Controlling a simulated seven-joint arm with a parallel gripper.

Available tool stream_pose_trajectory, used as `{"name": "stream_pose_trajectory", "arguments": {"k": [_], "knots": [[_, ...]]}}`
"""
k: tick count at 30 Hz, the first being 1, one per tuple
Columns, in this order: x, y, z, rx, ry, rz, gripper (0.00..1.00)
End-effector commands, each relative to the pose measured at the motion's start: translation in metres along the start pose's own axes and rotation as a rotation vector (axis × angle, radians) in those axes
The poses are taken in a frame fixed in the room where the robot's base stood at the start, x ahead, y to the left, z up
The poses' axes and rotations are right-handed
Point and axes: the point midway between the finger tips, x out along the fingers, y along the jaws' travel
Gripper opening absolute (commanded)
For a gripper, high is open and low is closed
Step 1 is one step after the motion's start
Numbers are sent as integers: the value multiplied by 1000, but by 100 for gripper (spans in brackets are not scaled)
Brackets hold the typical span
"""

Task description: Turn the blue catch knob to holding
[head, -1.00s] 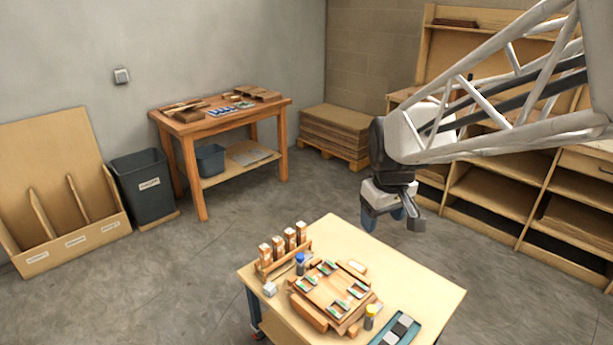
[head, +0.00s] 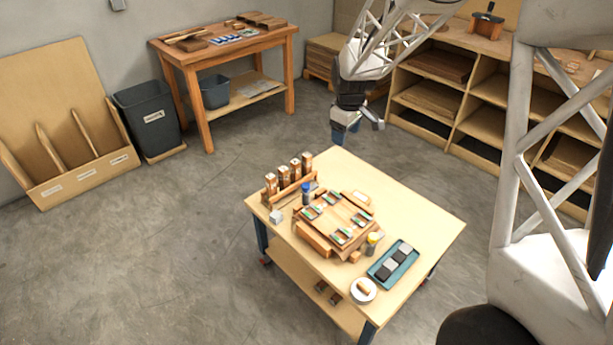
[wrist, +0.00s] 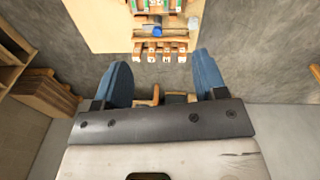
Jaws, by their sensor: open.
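A small blue-topped piece (head: 306,188) with a grey body stands on the light wooden cart top, between the wooden rack and the wooden fixture (head: 338,222). It is the only blue knob-like thing I see, and its setting is too small to read. Blue also shows near the rack in the wrist view (wrist: 154,32). My gripper (head: 355,130) is above and behind the cart's far corner, well apart from the blue piece. In the wrist view its two blue fingers (wrist: 163,65) are spread wide with nothing between them.
A rack of several upright wooden blocks (head: 291,174) stands beside the blue piece. A grey cube (head: 276,217), a yellow-topped container (head: 372,241), a teal tray (head: 380,275) and a white dish (head: 364,290) are also on the cart. The cart's far right top is clear.

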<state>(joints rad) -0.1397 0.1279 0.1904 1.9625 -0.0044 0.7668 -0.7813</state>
Motion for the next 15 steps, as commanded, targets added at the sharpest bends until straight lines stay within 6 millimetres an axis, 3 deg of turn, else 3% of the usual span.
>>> {"name": "stream_pose_trajectory", "arguments": {"k": [15], "knots": [[110,36,-82,-246,-21,-32,65]]}}
